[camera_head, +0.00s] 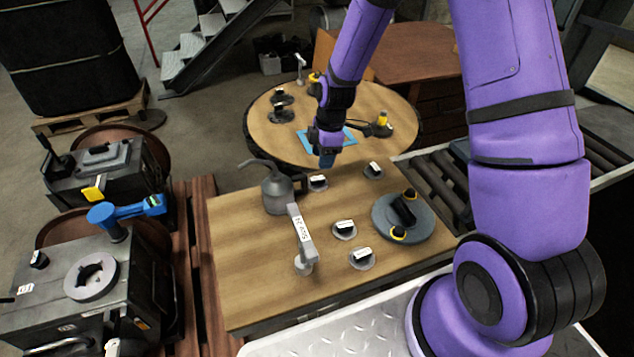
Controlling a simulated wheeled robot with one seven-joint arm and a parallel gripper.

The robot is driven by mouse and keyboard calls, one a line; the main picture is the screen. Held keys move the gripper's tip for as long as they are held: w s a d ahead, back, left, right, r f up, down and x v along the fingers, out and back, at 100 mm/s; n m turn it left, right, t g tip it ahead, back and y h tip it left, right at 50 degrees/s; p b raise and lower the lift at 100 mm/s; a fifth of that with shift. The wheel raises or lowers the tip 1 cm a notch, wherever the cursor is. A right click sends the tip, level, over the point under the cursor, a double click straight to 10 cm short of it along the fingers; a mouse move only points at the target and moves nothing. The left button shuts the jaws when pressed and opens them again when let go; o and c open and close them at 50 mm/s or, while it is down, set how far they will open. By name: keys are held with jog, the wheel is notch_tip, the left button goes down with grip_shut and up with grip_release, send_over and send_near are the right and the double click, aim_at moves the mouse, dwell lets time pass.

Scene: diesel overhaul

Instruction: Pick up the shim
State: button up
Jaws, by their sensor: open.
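My gripper (327,160) points down near the far edge of the rectangular wooden table (245,270); its jaws are small in view and it appears empty. Several small grey discs with black-and-white grips are on this table; I cannot tell which of them is the shim. One disc (317,183) is just below and left of my gripper, beside the oil can. Another disc (373,171) is to the right of my gripper. Two more discs (344,230) (362,259) lie nearer the front. My gripper seems apart from all of them.
A grey oil can (277,192), a white-armed upright tool (301,235) and a large grey disc with yellow-ended grip (390,222) stand on the table. Behind is a round table (395,100) with a blue frame. Engine blocks (110,290) stand left. The table's front left is clear.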

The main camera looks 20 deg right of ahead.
aim_at(318, 177)
jog(key=shift+w+a+f, duration=0.1)
jog(key=shift+a+f, duration=0.1)
jog(key=shift+f, duration=1.05)
jog(key=shift+a+f, duration=0.2)
jog(key=shift+f, duration=1.05)
jog(key=shift+w+a+f, duration=0.1)
jog(key=shift+a+f, duration=0.1)
jog(key=shift+f, duration=1.05)
grip_shut()
